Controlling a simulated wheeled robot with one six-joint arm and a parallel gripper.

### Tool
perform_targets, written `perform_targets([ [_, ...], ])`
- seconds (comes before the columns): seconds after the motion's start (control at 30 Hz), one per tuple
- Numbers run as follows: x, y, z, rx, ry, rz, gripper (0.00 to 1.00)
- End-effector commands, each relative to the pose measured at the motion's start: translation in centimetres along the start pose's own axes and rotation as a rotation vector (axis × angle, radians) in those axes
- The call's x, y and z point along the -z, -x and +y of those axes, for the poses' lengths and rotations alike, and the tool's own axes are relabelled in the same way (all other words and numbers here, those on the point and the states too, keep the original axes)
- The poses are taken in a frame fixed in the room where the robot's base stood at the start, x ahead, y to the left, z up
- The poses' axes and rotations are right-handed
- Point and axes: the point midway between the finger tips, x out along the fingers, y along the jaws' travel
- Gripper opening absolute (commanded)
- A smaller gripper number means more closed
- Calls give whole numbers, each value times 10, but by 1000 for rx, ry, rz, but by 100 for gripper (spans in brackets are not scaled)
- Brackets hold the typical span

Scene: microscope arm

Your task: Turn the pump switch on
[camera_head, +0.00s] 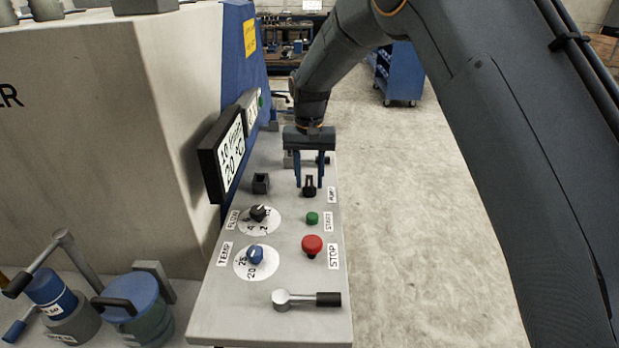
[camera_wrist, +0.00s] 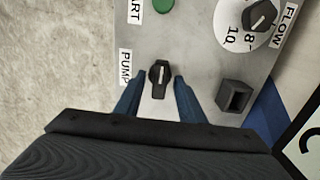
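The pump switch (camera_head: 309,186) is a small black rotary knob beside the PUMP label, near the far end of the grey panel. In the wrist view the switch (camera_wrist: 159,78) has a light mark on its narrow handle, which points roughly toward the top of the picture. My gripper (camera_head: 309,184) points down over it. In the wrist view the two blue fingers (camera_wrist: 157,90) are apart, one on each side of the switch. I cannot tell whether they touch it; a gap seems to show on both sides.
The panel (camera_head: 230,310) also carries a green START button (camera_head: 312,218), a red STOP button (camera_head: 312,244), a FLOW knob (camera_head: 258,212), a blue TEMP knob (camera_head: 255,254) and a lever (camera_head: 310,299). A black square socket (camera_wrist: 234,96) sits beside the switch. A display (camera_head: 230,155) stands left.

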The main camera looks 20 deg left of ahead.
Motion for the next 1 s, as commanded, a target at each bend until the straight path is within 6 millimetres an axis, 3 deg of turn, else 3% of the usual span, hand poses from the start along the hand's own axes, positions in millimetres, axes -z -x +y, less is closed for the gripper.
perform_targets([
  [0.13, 1, 12, 0, 1, 0, 2, 36],
  [0.5, 1, 67, 0, 1, 0, 3, 36],
  [0.7, 1, 78, 0, 1, 0, 2, 36],
  [1.0, 0, 78, 0, 0, 0, 1, 36],
])
